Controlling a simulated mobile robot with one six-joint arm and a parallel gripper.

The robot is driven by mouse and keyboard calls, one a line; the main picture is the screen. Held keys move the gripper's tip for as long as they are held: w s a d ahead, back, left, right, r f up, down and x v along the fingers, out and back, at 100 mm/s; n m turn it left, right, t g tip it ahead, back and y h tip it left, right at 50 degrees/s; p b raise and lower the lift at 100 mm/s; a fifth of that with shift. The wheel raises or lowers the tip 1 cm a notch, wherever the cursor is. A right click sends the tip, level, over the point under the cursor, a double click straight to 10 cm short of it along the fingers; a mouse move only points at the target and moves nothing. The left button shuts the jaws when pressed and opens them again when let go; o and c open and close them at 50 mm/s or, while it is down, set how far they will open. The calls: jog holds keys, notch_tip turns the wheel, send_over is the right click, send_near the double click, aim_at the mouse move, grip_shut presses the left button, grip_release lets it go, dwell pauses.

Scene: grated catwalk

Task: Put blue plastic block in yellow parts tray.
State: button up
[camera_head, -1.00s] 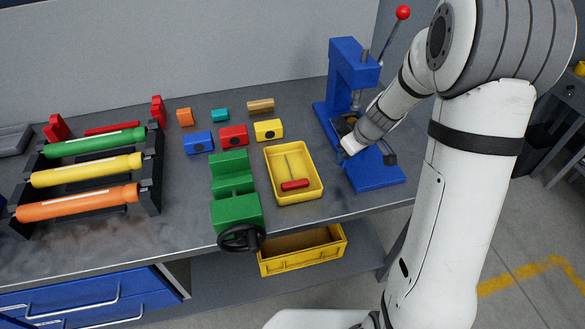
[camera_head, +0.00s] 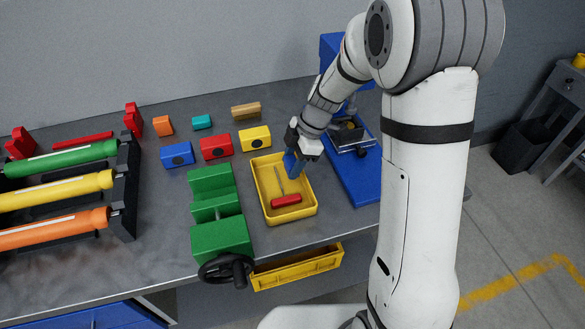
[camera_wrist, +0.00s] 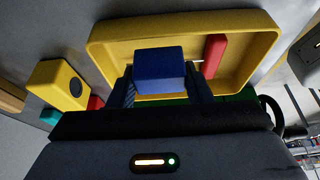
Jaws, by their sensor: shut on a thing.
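My gripper (camera_wrist: 158,88) is shut on the blue plastic block (camera_wrist: 159,67), which shows between the fingers in the wrist view. In the head view the blue block (camera_head: 291,164) hangs below my gripper (camera_head: 299,150) at the right side of the yellow parts tray (camera_head: 265,203). In the wrist view the block overlaps the tray (camera_wrist: 110,27), and I cannot tell the height between them. A red-handled screwdriver (camera_head: 286,201) lies in the tray; its red handle also shows in the wrist view (camera_wrist: 214,54).
A green vise (camera_head: 220,238) stands left of the tray. A blue press (camera_head: 354,180) stands to its right. Blue (camera_head: 177,154), red (camera_head: 216,147) and yellow (camera_head: 255,139) blocks with dark round marks sit behind. A yellow bin (camera_head: 297,270) is below the bench edge.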

notch_tip(320, 180, down, 3)
jog(key=shift+f, duration=0.1)
jog(key=shift+f, duration=0.1)
jog(key=o, duration=1)
jog(key=shift+r, duration=0.2)
jog(key=v, duration=1.1)
jog(key=s+d+r+m+t+h, duration=0.2)
jog(key=s+d+m, duration=0.3)
jog(key=s+m, duration=0.5)
jog(key=s+d+r+m+t+h, duration=0.2)
jog(key=s+d+r+m, duration=0.2)
jog(key=s+m, duration=0.6)
jog(key=shift+s+d+m+b, duration=0.2)
jog(key=shift+d+m+b, duration=0.15)
jog(key=shift+d+m, duration=0.25)
